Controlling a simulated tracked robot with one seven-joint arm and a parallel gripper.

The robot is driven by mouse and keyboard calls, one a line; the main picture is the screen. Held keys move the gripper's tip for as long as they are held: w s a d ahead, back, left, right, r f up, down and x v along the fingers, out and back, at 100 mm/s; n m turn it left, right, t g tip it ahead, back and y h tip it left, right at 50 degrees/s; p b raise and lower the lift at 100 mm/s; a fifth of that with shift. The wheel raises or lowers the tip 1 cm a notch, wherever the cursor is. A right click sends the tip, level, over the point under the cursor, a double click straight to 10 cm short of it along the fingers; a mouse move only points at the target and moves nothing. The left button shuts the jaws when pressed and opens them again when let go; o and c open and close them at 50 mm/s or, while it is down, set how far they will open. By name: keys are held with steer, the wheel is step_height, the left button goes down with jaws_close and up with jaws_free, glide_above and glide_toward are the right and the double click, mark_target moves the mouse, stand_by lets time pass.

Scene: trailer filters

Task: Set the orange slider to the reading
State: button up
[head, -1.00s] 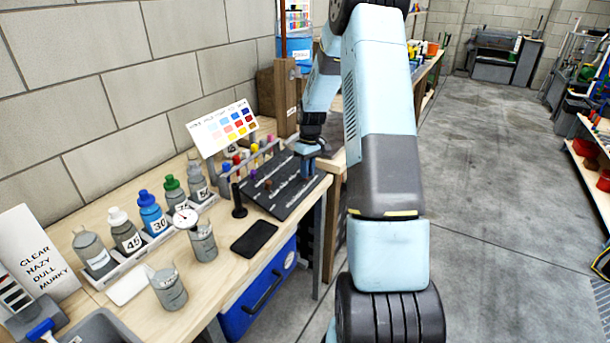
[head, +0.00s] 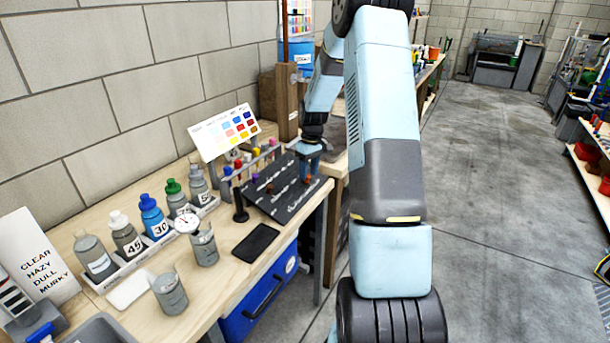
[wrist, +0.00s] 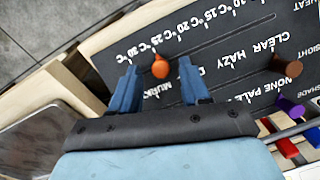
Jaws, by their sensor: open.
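The orange slider (wrist: 160,68) is a round knob on the black slider board (head: 262,204). In the wrist view it stands between the two blue fingers of my gripper (wrist: 157,66), near the 25 and 30 °C end of the temperature row. My gripper is open, with a visible gap to the knob on both sides. A brown knob (wrist: 286,65) is on the CLEAR, HAZY row and a purple knob (wrist: 290,107) is by the NONE, PALE row. In the head view my gripper (head: 310,160) is over the board's far right part.
A black flat pad (head: 255,243) lies in front of the board.

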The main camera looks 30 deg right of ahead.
mark_target(310, 182)
step_height(310, 182, up, 12)
steer(key=d, duration=0.1)
steer(key=shift+w+r, duration=0.2)
stand_by(0.5)
steer(key=s+a+r+m+t+h, duration=0.2)
steer(key=s+a+r+t, duration=0.1)
steer(key=s+a+r, duration=1.1)
steer(key=s+a+r+m+t, duration=0.1)
steer(key=s+a, duration=0.1)
steer(key=s, duration=0.9)
steer(key=s+a+r+m+t+y, duration=0.1)
steer(key=s+a+r+t, duration=0.1)
steer(key=s, duration=1)
steer(key=shift+a+r, duration=0.15)
steer(key=shift+a, duration=0.05)
